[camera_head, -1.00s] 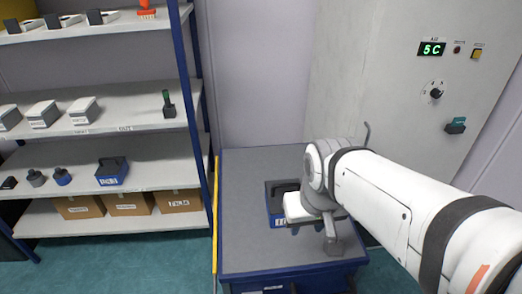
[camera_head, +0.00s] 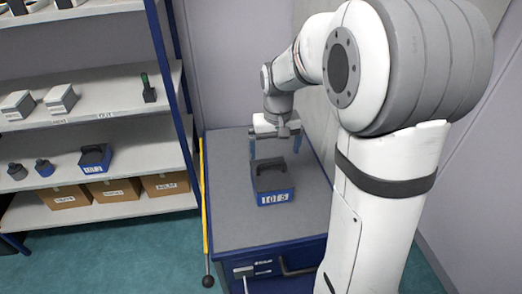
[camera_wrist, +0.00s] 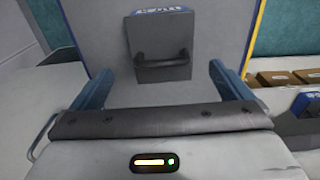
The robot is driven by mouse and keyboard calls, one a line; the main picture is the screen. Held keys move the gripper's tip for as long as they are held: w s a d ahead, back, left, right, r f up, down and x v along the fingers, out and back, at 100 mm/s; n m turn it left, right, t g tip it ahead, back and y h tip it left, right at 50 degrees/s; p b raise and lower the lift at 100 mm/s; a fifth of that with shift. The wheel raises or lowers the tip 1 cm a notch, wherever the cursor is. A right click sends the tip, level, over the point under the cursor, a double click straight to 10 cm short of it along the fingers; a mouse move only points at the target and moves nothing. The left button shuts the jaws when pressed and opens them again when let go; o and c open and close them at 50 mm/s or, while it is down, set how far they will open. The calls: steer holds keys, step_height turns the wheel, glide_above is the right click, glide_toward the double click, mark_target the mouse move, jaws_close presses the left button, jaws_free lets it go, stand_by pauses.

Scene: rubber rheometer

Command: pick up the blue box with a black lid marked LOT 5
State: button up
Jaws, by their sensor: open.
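My gripper (camera_head: 275,160) is open and empty behind the box in the head view. In the wrist view its two blue fingers (camera_wrist: 226,80) are spread wide, one to each side of the box's near end. I cannot tell the exact height gap.
The grey-topped blue cabinet (camera_head: 226,215) has free room around the box. A yellow bar (camera_head: 204,200) runs along its left side. The shelf rack (camera_head: 120,126) at left holds a similar blue box (camera_head: 95,158), cartons (camera_head: 113,189) and small items. A wall stands close at right.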

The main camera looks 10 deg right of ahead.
mark_target(271, 165)
steer(key=w+f, duration=0.2)
steer(key=w, duration=0.1)
steer(key=shift+w+f, duration=0.15)
steer(key=shift+f, duration=0.05)
steer(key=f, duration=0.2)
steer(key=f+p, duration=0.1)
steer(key=f, duration=0.4)
steer(key=shift+s+a+f, duration=0.1)
steer(key=shift+s+f, duration=0.15)
steer(key=shift+f, duration=0.05)
steer(key=shift+c, duration=0.2)
steer(key=c, duration=1.8)
steer(key=shift+r, duration=0.1)
steer(key=shift+c, duration=0.3)
